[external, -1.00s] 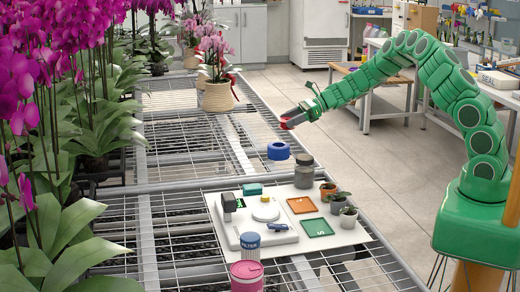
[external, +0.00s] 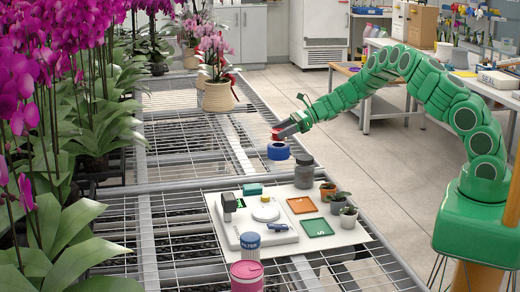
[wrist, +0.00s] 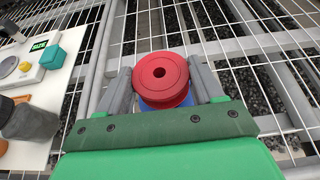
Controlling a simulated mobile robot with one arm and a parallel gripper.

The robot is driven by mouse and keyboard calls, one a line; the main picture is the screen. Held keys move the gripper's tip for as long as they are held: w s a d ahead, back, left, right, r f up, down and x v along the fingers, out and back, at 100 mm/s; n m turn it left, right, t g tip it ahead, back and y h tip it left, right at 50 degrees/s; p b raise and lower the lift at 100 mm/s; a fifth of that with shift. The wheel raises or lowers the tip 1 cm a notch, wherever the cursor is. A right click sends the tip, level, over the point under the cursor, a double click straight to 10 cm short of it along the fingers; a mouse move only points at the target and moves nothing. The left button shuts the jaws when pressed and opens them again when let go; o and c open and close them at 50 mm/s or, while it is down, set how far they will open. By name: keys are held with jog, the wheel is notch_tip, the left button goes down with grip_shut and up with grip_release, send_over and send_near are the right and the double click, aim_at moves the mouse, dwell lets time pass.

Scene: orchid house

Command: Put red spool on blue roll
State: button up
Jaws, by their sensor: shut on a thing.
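My gripper (external: 283,132) is shut on the red spool (external: 277,133) and holds it just above the blue roll (external: 278,152) in the external view. The blue roll lies on the wire bench, behind the white board. In the wrist view the red spool (wrist: 160,72), with its dark centre hole, sits between the two grey fingers of my gripper (wrist: 162,84). Part of the blue roll (wrist: 168,104) shows beneath the spool; the rest is hidden. I cannot tell whether the spool touches the roll.
A dark grey jar (external: 304,172) stands just right of the blue roll. The white board (external: 222,196) carries a scale, small pots and coloured squares. A potted pink orchid (external: 217,96) stands farther back. The mesh left of the roll is clear.

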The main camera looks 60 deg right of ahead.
jog(key=shift+f, duration=1.2)
jog(key=o, duration=1)
jog(key=shift+f, duration=0.1)
